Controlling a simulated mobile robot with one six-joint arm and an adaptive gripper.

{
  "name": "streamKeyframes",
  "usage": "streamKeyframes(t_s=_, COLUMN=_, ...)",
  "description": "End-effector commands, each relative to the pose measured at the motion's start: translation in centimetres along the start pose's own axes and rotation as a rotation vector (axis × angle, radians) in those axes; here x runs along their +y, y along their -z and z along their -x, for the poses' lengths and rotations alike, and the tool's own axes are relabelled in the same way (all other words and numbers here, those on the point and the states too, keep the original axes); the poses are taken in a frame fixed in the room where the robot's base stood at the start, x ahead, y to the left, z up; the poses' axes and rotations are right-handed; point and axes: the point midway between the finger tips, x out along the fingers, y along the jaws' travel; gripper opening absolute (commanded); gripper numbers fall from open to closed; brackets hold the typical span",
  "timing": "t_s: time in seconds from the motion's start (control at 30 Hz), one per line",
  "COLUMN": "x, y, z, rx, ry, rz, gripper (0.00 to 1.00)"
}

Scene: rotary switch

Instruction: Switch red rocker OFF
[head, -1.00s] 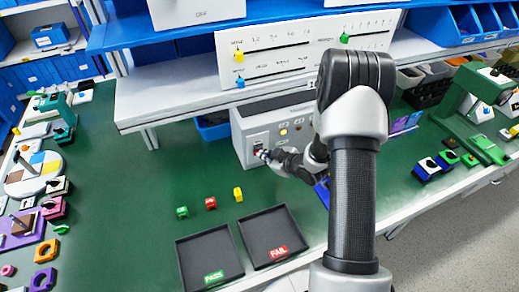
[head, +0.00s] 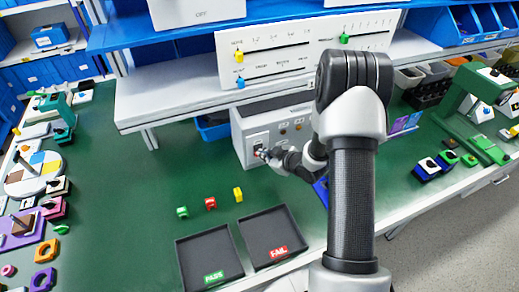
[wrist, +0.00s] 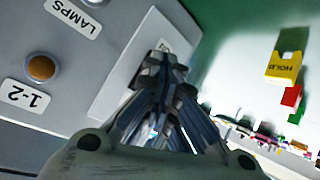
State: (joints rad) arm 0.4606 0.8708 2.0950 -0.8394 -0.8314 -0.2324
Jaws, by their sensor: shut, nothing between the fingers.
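The grey control box (head: 243,142) stands on the bench below the shelf. Its pale switch plate (head: 257,138) faces me and also shows in the wrist view (wrist: 118,87). My gripper (head: 263,153) is shut and empty, with its tips at the plate; in the wrist view the fingertips (wrist: 163,66) lie over the plate. The red rocker is mostly hidden behind the fingers, so its position and any contact cannot be made out. A lamp labelled 1-2 (wrist: 41,67) looks dull amber, and the lamps on the box look dark in the head view.
Small green (head: 182,212), red (head: 210,203) and yellow (head: 238,194) blocks lie in front of the box. The PASS tray (head: 187,264) and FAIL tray (head: 249,226) are nearer. The shelf (head: 165,103) overhangs behind.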

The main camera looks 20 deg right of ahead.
Motion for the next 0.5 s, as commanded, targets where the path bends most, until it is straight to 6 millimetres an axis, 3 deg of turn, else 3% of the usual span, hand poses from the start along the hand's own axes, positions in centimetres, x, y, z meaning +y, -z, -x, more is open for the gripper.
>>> streamKeyframes(t_s=0.5, x=-0.7, y=-0.8, z=1.1, rx=0.000, ry=-0.001, rz=0.000, gripper=0.00)
